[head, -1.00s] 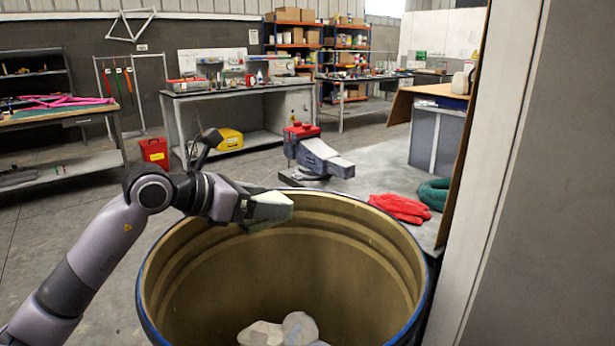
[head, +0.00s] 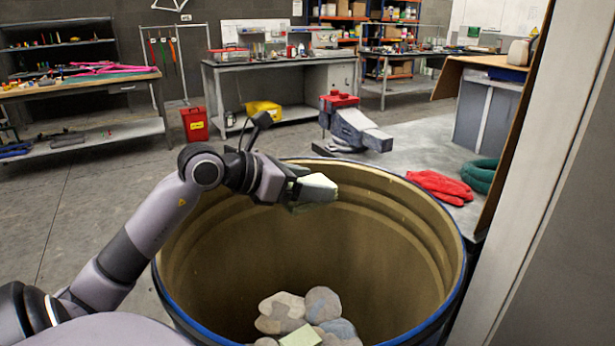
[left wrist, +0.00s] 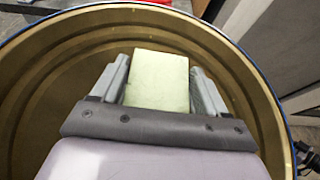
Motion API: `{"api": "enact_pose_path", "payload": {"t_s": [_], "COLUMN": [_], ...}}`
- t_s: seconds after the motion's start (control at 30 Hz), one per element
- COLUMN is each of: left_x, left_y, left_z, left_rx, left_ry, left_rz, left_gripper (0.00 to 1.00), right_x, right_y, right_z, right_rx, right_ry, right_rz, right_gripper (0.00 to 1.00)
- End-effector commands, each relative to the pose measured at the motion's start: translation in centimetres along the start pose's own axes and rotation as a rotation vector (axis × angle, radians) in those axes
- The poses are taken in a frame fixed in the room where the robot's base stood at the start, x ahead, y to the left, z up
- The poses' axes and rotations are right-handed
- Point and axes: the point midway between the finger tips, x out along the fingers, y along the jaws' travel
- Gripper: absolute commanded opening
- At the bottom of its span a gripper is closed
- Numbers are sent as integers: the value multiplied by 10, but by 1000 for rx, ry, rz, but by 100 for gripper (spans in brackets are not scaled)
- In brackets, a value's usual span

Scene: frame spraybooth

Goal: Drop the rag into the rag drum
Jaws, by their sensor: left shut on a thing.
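The rag drum (head: 370,225) is a large open drum with a tan ribbed inside and a blue rim. Its inside also shows in the left wrist view (left wrist: 60,90). My left gripper (head: 308,190) reaches over the drum's far left rim and is above the opening. It is shut on a pale green rag (head: 319,188), which shows as a flat block between the fingers in the left wrist view (left wrist: 160,82). Several grey, crumpled rags (head: 283,310) lie at the drum's bottom, with a pale green piece (head: 300,337) among them. My right gripper is not in view.
A bench with a vise (head: 355,128) stands behind the drum. Red gloves (head: 440,186) and a green coil (head: 481,174) lie on it. A pale wall edge (head: 530,170) rises close at the right. The floor at the left is open.

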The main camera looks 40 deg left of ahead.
Motion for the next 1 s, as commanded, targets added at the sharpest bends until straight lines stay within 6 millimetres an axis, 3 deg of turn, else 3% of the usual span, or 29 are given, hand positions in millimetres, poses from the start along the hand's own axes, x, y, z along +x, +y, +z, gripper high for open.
{"api": "enact_pose_path", "payload": {"t_s": [0.3,0.33,0.4,0.73,1.0], "left_x": [2,2,2,-1,-29], "left_y": [0,0,0,0,0], "left_z": [-4,-4,-4,-5,-6], "left_rx": [0,0,0,0,1], "left_ry": [-1,0,0,0,1], "left_rz": [1,1,1,1,2], "left_gripper": [44,80,100,100,100], "right_x": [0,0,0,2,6], "right_y": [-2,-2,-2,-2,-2], "right_z": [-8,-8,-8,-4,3], "right_rx": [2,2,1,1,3], "right_ry": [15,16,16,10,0], "right_rz": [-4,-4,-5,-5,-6], "right_gripper": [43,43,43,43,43]}}
